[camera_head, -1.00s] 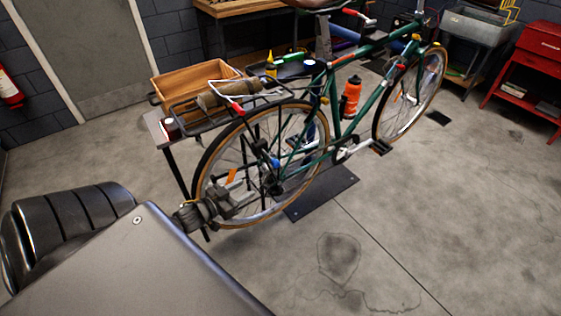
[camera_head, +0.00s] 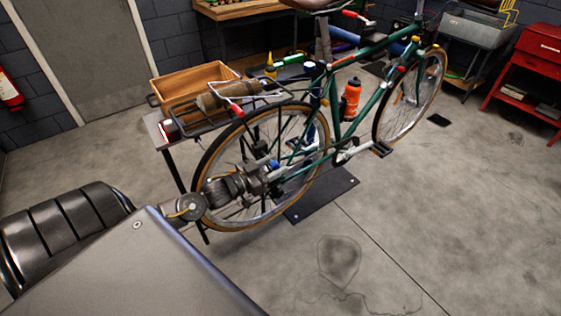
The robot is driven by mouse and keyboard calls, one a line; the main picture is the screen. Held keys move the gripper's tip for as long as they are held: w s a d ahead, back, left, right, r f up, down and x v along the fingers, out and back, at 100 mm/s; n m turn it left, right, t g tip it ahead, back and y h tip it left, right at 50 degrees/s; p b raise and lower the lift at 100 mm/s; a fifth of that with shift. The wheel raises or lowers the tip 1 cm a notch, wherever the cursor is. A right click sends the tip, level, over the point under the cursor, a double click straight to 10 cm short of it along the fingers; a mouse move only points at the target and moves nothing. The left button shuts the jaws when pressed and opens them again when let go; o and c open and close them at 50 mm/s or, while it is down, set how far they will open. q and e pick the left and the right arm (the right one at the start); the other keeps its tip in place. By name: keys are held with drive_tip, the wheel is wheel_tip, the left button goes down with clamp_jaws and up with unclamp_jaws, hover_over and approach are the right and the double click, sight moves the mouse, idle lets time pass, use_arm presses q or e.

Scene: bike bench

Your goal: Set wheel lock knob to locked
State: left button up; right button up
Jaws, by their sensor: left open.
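A green bicycle (camera_head: 337,110) stands with its rear wheel (camera_head: 207,158) toward me. A small blue part (camera_head: 275,163) shows near the rear hub; I cannot tell for sure whether it is the wheel lock knob or how it is set. My left gripper (camera_head: 268,172) reaches in from the left and is open at the rear hub, beside the blue part. Contact cannot be told. My gripper and wrist hide part of the spokes and hub. My right gripper is not in view.
The bicycle stands over a dark floor plate (camera_head: 318,197). Behind the rear wheel is a bench with a wooden box (camera_head: 190,82). A red cabinet (camera_head: 541,45) stands at the far right. The floor at front right is clear.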

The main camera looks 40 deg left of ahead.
use_arm(q)
drive_tip(key=shift+x, duration=1.25)
drive_tip(key=shift+c, duration=0.4)
clamp_jaws()
